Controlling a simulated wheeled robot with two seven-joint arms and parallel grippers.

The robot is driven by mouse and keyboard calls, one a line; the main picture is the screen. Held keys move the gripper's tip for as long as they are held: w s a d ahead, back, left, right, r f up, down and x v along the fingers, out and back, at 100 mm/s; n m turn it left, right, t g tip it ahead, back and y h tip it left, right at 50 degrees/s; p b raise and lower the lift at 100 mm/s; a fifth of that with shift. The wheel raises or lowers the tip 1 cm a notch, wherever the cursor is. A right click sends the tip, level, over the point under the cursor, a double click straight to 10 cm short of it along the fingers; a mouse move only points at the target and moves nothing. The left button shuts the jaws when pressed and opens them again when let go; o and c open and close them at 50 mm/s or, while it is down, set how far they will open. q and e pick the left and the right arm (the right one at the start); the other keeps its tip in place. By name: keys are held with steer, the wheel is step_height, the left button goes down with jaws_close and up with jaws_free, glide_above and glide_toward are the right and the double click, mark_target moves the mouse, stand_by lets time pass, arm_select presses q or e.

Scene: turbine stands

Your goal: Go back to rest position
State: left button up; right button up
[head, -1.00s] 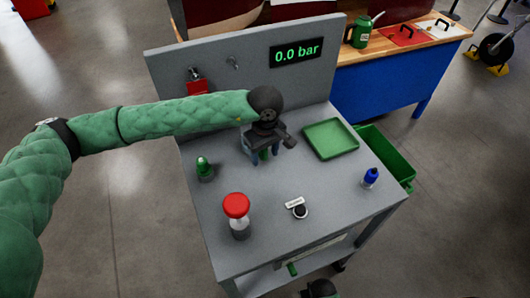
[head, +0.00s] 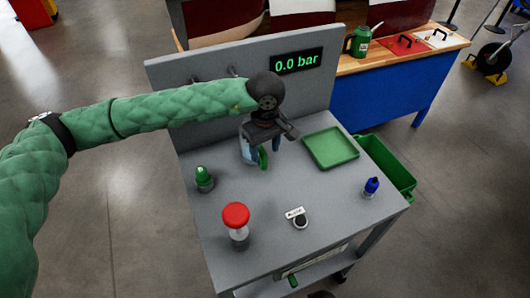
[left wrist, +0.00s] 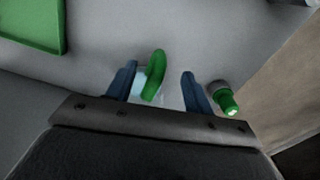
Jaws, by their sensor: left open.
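My left arm reaches in from the left in the head view. My left gripper (head: 260,145) points down over the back of the grey bench (head: 270,222) and is open. Its two blue fingers (left wrist: 158,88) stand apart in the left wrist view. A green curved handle (left wrist: 154,74) with a pale bluish body (left wrist: 139,84) shows between the fingers, nearer the left one. The green handle also shows below the gripper in the head view (head: 263,158). Whether the fingers touch it is hard to tell. My right gripper is not seen.
On the bench are a green-topped piece (head: 203,178), a red-topped piece (head: 236,217), a small black round piece (head: 300,221), a blue bottle (head: 371,187) and a green tray (head: 330,148). A green bin (head: 388,165) adjoins the right. A panel reads 0.0 bar (head: 297,60).

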arm_select(q)
steer(key=shift+r, duration=0.4)
